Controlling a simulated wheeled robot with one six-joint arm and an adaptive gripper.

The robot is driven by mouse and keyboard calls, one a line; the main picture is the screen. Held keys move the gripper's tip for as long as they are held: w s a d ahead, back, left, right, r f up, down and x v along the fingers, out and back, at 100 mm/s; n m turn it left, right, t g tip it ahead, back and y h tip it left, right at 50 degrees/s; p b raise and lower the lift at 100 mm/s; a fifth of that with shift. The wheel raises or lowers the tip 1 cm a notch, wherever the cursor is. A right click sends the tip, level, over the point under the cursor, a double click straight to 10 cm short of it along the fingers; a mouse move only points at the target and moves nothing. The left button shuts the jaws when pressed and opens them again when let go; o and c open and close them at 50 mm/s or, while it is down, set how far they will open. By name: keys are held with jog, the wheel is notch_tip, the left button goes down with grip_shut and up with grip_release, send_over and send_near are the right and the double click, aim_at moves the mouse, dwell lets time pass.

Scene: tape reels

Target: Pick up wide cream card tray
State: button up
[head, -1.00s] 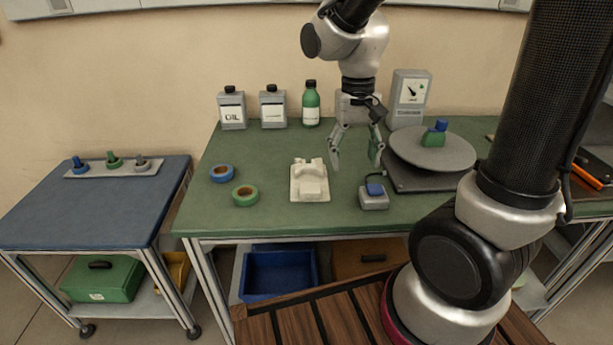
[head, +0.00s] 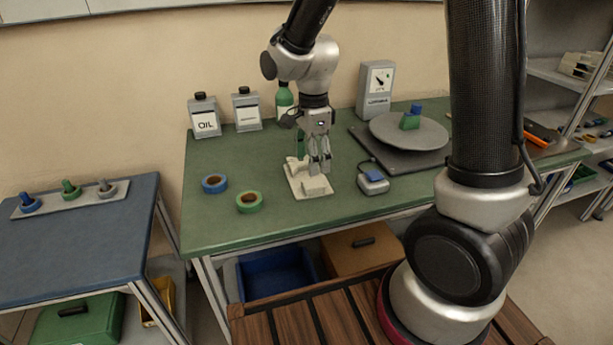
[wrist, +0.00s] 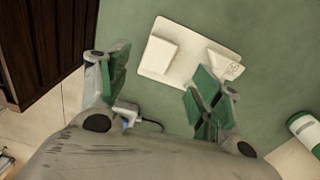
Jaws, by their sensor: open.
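A flat cream piece with two raised parts (head: 308,191) lies on the green bench top; it best fits the card tray. In the wrist view, the cream piece (wrist: 158,74) lies ahead of the fingers, its near right part partly hidden by a green-padded finger. My gripper (head: 320,168) is open and empty, pointing down close beside the back right of the piece in the head view. In the wrist view, my gripper (wrist: 160,72) has its fingers spread wide. I cannot tell whether a finger touches the piece.
Blue (head: 214,184) and green (head: 249,202) tape rolls lie left of the piece. A grey box with a blue top (head: 373,182) stands close on its right, before a round grey turntable (head: 408,133). Pale stacked items (head: 580,65) sit on a right shelf.

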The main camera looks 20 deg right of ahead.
aim_at(312, 183)
jog(key=shift+f+m, duration=0.15)
jog(key=shift+m, duration=0.35)
notch_tip(312, 183, down, 8)
jog(key=shift+r, duration=0.2)
jog(key=shift+c, duration=0.5)
jog(key=c, duration=1.1)
